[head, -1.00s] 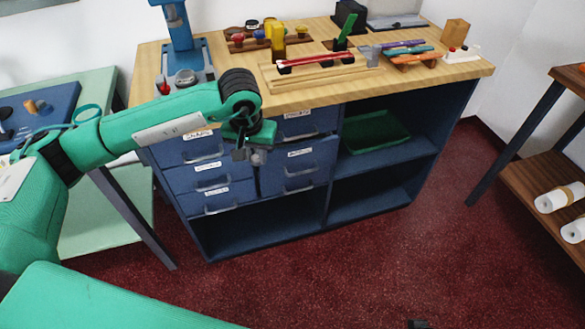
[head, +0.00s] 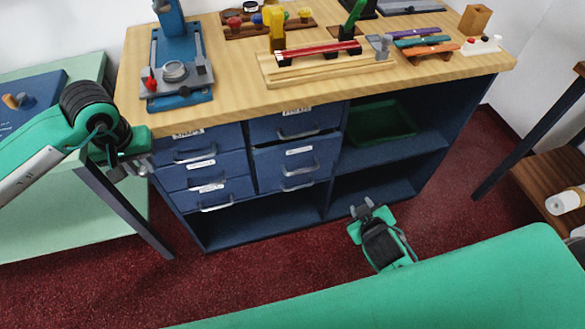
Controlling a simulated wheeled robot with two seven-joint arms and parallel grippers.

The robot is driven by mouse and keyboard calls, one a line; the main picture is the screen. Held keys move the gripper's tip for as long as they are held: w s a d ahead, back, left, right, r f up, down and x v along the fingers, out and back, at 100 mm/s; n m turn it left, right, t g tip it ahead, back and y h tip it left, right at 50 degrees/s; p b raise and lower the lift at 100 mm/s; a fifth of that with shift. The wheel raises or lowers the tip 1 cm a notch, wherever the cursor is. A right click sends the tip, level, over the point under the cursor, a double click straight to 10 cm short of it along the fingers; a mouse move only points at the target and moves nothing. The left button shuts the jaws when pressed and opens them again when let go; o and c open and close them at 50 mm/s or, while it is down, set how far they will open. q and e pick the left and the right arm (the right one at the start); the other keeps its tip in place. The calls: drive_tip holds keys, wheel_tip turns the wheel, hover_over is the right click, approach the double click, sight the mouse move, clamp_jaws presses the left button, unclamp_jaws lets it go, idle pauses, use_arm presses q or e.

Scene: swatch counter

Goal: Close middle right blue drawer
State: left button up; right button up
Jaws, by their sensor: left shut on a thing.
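The middle right blue drawer (head: 296,166) is the lower of two drawers in the right column of the blue cabinet. Its front has a pale label and a grey handle, and it sticks out slightly past the drawer above. My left gripper (head: 143,165) is beside the cabinet's left front edge, well left of this drawer. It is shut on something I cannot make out. My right gripper (head: 362,208) is low in front of the right-hand shelves, right of and below the drawer. Its fingers look apart and empty.
Three drawers (head: 203,170) fill the left column. A green tray (head: 382,121) sits on the upper right shelf. The wooden top (head: 240,103) carries a press (head: 178,75), pens and swatch tools. A green side table (head: 60,225) stands left, a brown shelf (head: 550,170) right. Red floor lies in front.

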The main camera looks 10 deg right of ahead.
use_arm(q)
drive_tip(key=shift+s+r, duration=0.7)
drive_tip(key=shift+s, duration=0.1)
use_arm(e)
drive_tip(key=w+r+n+t+y, duration=0.4)
drive_tip(key=w+r+n+t, duration=0.2)
drive_tip(key=w+r+n, duration=0.15)
use_arm(q)
drive_tip(key=shift+s+r, duration=0.25)
drive_tip(key=shift+s, duration=0.2)
drive_tip(key=shift+s+r, duration=0.2)
drive_tip(key=shift+s, duration=0.25)
use_arm(e)
drive_tip(key=n+g+y, duration=0.6)
drive_tip(key=n+y, duration=0.4)
drive_tip(key=n, duration=0.4)
approach(304, 170)
drive_tip(key=x, duration=1)
drive_tip(key=shift+f, duration=0.25)
drive_tip(key=shift+c, duration=0.4)
clamp_jaws()
